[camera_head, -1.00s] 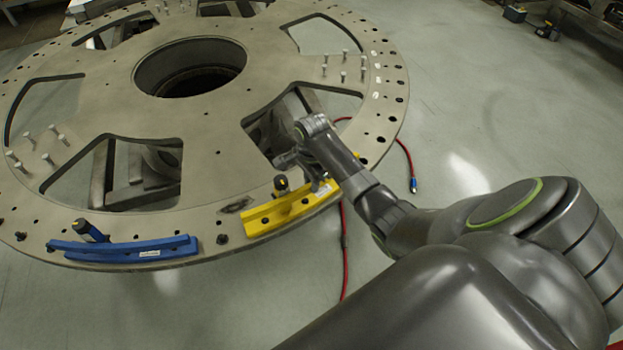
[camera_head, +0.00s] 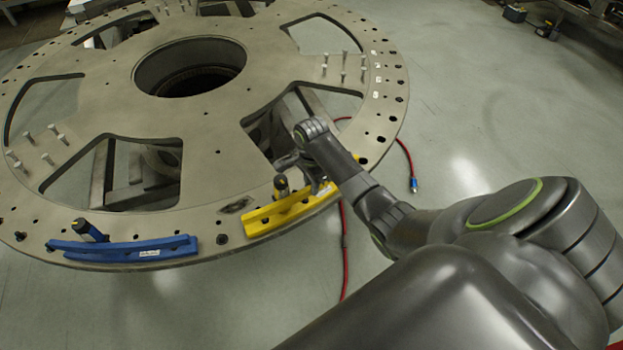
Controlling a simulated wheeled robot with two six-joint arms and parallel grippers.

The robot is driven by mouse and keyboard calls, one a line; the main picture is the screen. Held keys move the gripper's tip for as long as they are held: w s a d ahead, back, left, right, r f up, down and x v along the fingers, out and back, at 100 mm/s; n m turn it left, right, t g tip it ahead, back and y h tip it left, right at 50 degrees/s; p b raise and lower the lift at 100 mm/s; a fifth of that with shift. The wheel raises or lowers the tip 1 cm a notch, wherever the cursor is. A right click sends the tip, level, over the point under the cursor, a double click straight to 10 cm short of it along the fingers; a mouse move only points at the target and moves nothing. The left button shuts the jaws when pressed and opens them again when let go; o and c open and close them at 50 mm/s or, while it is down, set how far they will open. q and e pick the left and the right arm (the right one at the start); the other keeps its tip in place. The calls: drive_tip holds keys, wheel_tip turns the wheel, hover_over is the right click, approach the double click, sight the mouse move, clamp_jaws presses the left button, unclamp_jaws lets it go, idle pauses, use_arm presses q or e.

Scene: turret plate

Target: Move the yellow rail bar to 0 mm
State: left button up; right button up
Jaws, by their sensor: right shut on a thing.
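The yellow rail bar (camera_head: 268,219) lies along the near rim of the round metal turret plate (camera_head: 200,208), right of the blue bar. A dark knob with a yellow top (camera_head: 281,184) stands up at its back edge. My right gripper (camera_head: 316,184) is at the right part of the yellow bar, behind the knob's right side, and is shut on the yellow rail bar as far as I can see. The fingertips are small and partly hidden by my wrist. The bar's right end is partly covered by my arm. My left gripper is out of view.
A blue rail bar (camera_head: 125,249) with its own dark knob lies on the rim to the left. Several pegs stand on the plate, with large cutouts between. A red cable (camera_head: 344,262) hangs below the rim.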

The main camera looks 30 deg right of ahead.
drive_tip(key=shift+s+f, duration=0.1)
drive_tip(key=shift+f, duration=0.4)
idle(0.3)
drive_tip(key=o, duration=0.7)
drive_tip(key=shift+r, duration=0.1)
drive_tip(key=shift+r, duration=0.1)
wheel_tip(320, 180, up, 2)
drive_tip(key=shift+r+p, duration=0.2)
drive_tip(key=shift+p, duration=0.35)
drive_tip(key=shift+r, duration=2.25)
